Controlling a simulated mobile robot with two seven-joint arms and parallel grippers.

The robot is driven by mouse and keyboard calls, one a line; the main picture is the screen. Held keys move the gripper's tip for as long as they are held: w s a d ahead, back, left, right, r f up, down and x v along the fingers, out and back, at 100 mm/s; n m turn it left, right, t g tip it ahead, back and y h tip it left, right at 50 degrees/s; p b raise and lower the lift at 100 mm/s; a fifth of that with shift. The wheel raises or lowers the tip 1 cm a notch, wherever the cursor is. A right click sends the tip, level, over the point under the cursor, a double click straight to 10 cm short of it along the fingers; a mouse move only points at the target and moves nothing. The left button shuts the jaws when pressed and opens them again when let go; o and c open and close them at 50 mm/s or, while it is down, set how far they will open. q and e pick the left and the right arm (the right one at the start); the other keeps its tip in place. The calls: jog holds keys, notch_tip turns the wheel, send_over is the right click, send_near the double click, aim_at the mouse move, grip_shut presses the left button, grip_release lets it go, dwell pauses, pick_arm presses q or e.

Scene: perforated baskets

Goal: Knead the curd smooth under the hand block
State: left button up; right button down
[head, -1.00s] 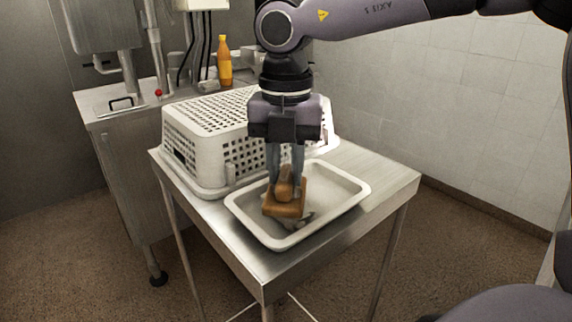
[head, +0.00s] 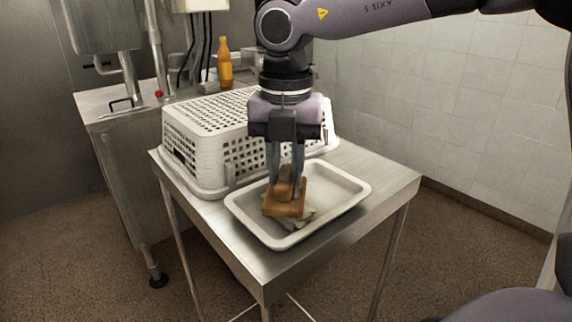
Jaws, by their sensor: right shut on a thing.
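My right gripper (head: 287,188) points down and is shut on the brown hand block (head: 284,208). The block is over the left half of a shallow white tray (head: 343,204). The pale curd (head: 297,220) lies in the tray under the block. Only its front and right edges show, with an uneven outline; the block hides the rest. The block looks to be on or just above the curd; I cannot tell if it presses. My left gripper does not show.
The tray stands on a steel table (head: 384,178). A white perforated basket (head: 208,150) sits upside down close behind it on the left. An orange bottle (head: 224,64) stands on the steel counter behind. The tray's right half is clear.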

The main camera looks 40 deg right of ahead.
jog(key=shift+s+f, duration=0.15)
jog(key=shift+f, duration=0.1)
jog(key=shift+r+p, duration=2.5)
jog(key=shift+r, duration=1.2)
jog(key=shift+f, duration=0.15)
notch_tip(320, 180, down, 6)
jog(key=b, duration=0.5)
jog(key=shift+r, duration=0.25)
jog(key=shift+f, duration=0.1)
jog(key=shift+f+b, duration=0.5)
jog(key=shift+b, duration=0.05)
jog(key=shift+f, duration=0.2)
